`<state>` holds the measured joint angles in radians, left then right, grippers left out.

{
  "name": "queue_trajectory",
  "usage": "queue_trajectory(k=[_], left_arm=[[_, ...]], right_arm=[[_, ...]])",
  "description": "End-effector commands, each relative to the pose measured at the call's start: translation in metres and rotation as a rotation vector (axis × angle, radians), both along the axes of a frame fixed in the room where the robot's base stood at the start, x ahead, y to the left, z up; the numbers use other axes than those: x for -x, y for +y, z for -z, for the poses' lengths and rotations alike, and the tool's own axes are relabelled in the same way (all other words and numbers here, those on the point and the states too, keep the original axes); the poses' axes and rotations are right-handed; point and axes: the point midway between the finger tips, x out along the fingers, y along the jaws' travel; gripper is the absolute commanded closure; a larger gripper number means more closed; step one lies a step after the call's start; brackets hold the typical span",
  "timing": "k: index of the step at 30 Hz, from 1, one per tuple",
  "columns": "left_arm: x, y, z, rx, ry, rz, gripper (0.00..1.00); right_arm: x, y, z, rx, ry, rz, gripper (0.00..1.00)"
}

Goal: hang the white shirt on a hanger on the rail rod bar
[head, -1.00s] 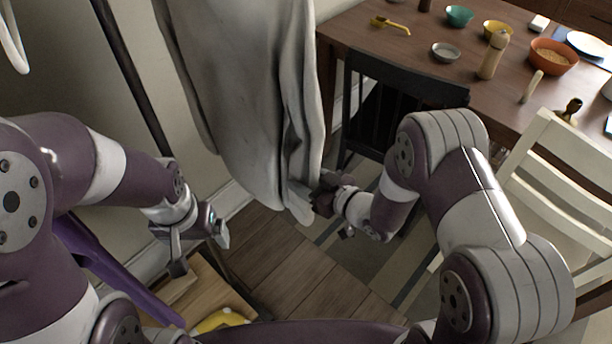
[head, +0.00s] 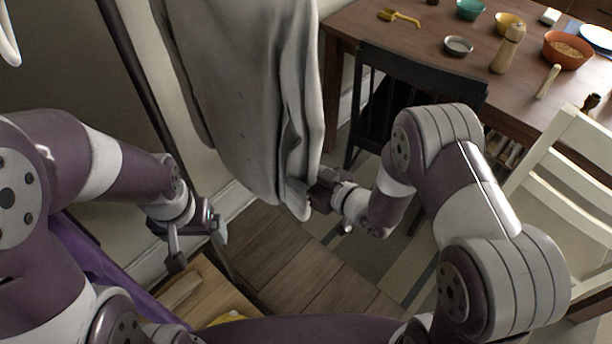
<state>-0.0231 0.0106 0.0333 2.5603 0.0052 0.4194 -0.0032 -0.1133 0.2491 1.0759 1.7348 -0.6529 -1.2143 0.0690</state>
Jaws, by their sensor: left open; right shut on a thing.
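The white shirt (head: 245,95) hangs as a long pale cloth in the upper middle of the head view. Its top runs out of the picture, so I cannot see a hanger or what bears it from above. My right gripper (head: 312,193) is shut on the shirt at its lower right edge. My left gripper (head: 198,246) is open and empty, below and to the left of the shirt, apart from it. A dark upright pole (head: 140,70) stands left of the shirt; the rail rod bar itself cannot be made out.
A wooden table (head: 420,75) with bowls, a pepper mill (head: 508,48) and utensils stands at upper right. A black chair (head: 425,72) and a white chair (head: 575,165) stand by it. A wooden surface (head: 205,290) lies below my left gripper. Bare floor (head: 290,250) shows below the shirt.

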Motion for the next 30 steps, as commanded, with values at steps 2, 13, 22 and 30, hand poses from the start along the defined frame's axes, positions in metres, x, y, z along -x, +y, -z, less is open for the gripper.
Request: queue_trajectory(k=[2, 13, 22, 30], left_arm=[[-0.0001, 0.0000, -0.0005, 0.000, 0.000, 0.000, 0.08], [-0.0001, 0.0000, -0.0028, 0.000, 0.000, 0.000, 0.08], [-0.0001, 0.0000, -0.0030, 0.000, 0.000, 0.000, 0.08], [0.0000, 0.0000, -0.0030, 0.000, 0.000, 0.000, 0.08]], right_arm=[[-0.0003, 0.0001, -0.0009, -0.001, -0.001, 0.000, 1.00], [0.0034, -0.0034, -0.0012, -0.001, -0.001, 0.000, 1.00], [0.0049, -0.0051, -0.0009, -0.001, -0.002, 0.000, 1.00], [0.0048, -0.0050, -0.0010, -0.001, -0.002, 0.000, 1.00]])
